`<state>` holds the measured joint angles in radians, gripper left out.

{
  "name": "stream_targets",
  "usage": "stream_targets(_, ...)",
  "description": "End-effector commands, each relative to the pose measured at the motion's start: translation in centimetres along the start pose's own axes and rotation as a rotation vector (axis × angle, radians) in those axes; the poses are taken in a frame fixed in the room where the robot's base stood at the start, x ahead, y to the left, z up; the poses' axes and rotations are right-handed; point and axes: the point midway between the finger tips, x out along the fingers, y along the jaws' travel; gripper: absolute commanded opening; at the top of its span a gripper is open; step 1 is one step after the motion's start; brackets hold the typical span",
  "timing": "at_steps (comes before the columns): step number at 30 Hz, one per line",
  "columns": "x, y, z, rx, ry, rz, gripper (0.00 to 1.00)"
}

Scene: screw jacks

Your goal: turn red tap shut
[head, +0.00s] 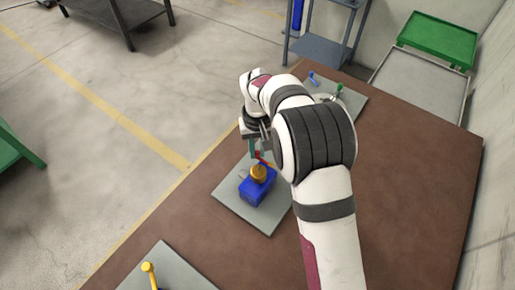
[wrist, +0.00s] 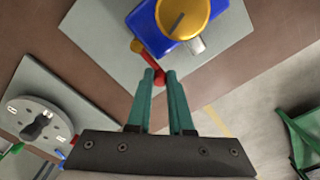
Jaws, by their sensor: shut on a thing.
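The red tap (wrist: 150,64) is a short red lever with a rounded end. It sticks out beside a blue block (wrist: 205,38) topped by a round yellow knob (wrist: 182,17) with a dark slot. In the head view the blue block (head: 256,192) stands on a grey plate (head: 230,203), and a bit of the red lever (head: 258,155) shows above the knob. My gripper (wrist: 160,76) has teal fingers closed around the red lever's end. In the head view my gripper (head: 257,150) reaches down beside the block, partly hidden by my arm.
A second grey plate (head: 180,268) with a yellow handle (head: 149,268) lies at the near left. A far plate (head: 355,105) carries blue and green handles. The wrist view shows a round metal flange (wrist: 36,112). The brown table (head: 400,190) is clear to the right.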

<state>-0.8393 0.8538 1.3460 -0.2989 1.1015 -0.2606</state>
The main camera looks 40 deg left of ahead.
Motion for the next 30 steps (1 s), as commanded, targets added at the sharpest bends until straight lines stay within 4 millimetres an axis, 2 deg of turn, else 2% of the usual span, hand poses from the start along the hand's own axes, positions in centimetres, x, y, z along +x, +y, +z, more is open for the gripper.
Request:
stream_targets(5,0.0,-0.1,0.0,0.001,-0.001,-0.002,0.0)
stream_targets(6,0.0,-0.1,0.0,0.001,-0.001,-0.002,0.21)
stream_targets(11,0.0,-0.1,0.0,0.002,-0.001,-0.001,0.49)
stream_targets(19,-0.1,-0.1,0.0,0.002,-0.001,-0.001,0.49)
stream_targets(22,-0.8,0.0,0.0,0.002,0.0,-0.001,0.49)
stream_targets(26,-3.5,0.0,-0.1,0.002,0.005,-0.001,0.49)
stream_targets(30,-8.0,0.0,-0.1,0.002,0.005,-0.001,0.49)
